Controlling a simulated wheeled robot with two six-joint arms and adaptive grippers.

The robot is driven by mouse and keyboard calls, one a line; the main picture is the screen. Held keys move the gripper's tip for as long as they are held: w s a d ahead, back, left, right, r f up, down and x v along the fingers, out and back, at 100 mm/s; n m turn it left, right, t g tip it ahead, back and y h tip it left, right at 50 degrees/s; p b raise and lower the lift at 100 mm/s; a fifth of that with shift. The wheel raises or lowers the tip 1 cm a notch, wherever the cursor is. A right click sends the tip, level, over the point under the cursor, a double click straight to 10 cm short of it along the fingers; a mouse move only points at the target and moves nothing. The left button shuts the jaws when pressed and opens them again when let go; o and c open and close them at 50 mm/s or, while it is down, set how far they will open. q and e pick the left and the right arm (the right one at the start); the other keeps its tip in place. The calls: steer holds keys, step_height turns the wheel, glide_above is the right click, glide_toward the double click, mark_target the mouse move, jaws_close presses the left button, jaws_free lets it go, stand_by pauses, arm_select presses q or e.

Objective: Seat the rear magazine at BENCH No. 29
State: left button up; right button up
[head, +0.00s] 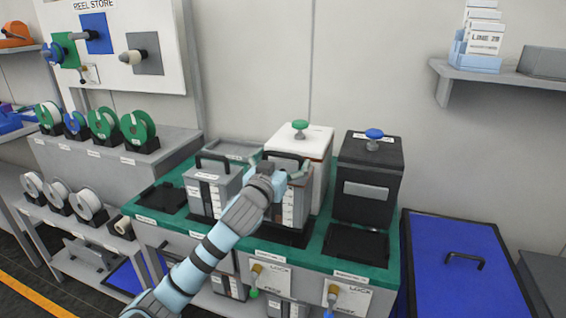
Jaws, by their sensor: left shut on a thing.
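My left gripper (280,175) is shut on a grey magazine (297,206) with a black handle and white labels, in the middle of the green-topped bench (318,250). The arm and gripper hide much of its left side. This magazine is at or just above a black pad (284,236); I cannot tell if it touches. A second grey magazine (211,192) with a black handle stands upright to its left. Black pads at the left (163,197) and right (357,243) are empty. My right gripper is not in view.
Behind stand a white unit with a green knob (314,150) and a black unit with a blue knob (369,190). Lock levers (256,272) (333,294) are on the bench front. A blue-lidded bin (462,275) is right; a reel rack (110,150) is left.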

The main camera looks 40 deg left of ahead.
arm_select(q)
steer(key=shift+f+b, duration=1.4)
steer(key=shift+b, duration=0.05)
steer(key=shift+f, duration=0.3)
steer(key=o, duration=1.7)
steer(key=shift+c, duration=0.2)
steer(key=shift+s, duration=0.1)
steer(key=v, duration=1.2)
